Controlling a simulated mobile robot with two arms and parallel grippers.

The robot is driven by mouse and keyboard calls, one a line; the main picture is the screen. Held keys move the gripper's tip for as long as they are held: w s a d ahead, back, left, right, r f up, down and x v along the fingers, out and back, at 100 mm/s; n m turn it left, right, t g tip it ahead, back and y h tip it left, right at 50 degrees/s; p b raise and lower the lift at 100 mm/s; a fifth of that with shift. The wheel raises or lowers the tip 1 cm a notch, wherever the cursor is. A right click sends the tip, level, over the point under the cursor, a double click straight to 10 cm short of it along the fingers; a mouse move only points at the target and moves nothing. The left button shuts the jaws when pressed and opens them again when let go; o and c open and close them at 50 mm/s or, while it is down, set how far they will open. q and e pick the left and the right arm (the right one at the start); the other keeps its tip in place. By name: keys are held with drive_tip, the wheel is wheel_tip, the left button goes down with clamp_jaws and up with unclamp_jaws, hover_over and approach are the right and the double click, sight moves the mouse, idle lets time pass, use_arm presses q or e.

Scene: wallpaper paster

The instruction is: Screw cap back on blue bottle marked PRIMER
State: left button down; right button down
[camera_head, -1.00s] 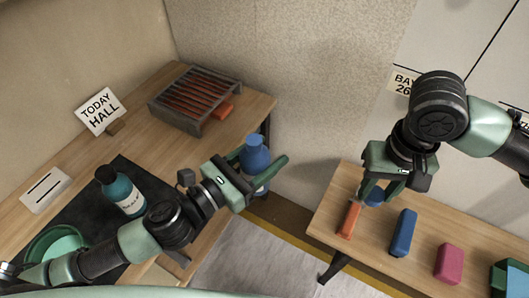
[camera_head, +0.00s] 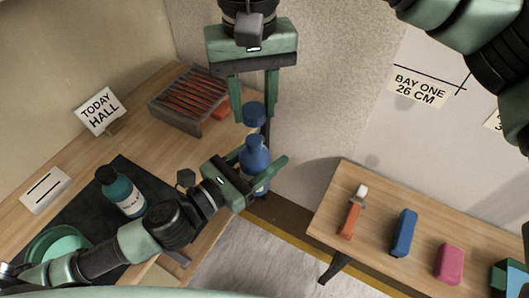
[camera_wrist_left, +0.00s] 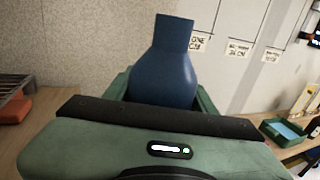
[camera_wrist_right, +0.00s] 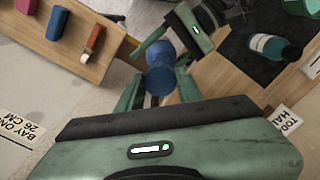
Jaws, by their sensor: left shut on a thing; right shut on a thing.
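The blue bottle (camera_head: 256,168) is upright in my left gripper (camera_head: 262,176), beside the left bench's edge; its label cannot be read. It also shows in the left wrist view (camera_wrist_left: 165,75), with its neck upward. My right gripper (camera_head: 254,114) comes down from above, shut on the blue cap (camera_head: 254,110). The cap is just above the bottle's neck, roughly in line with it, with a small gap in the head view. In the right wrist view the cap (camera_wrist_right: 160,82) is between the fingers and overlaps the bottle (camera_wrist_right: 156,50).
A teal bottle (camera_head: 122,192) with a black cap stands on a dark mat near a green bowl (camera_head: 55,243). A grill-like rack (camera_head: 190,98) is at the left bench's back. The right bench holds an orange-handled tool (camera_head: 351,215), a blue block (camera_head: 403,233) and a pink block (camera_head: 449,263).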

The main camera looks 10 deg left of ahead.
sight(254, 140)
drive_tip(key=shift+a, duration=0.1)
idle(0.3)
drive_tip(key=shift+f, duration=1.95)
drive_tip(key=shift+s, duration=0.1)
drive_tip(key=shift+f, duration=0.85)
drive_tip(key=shift+f, duration=0.6)
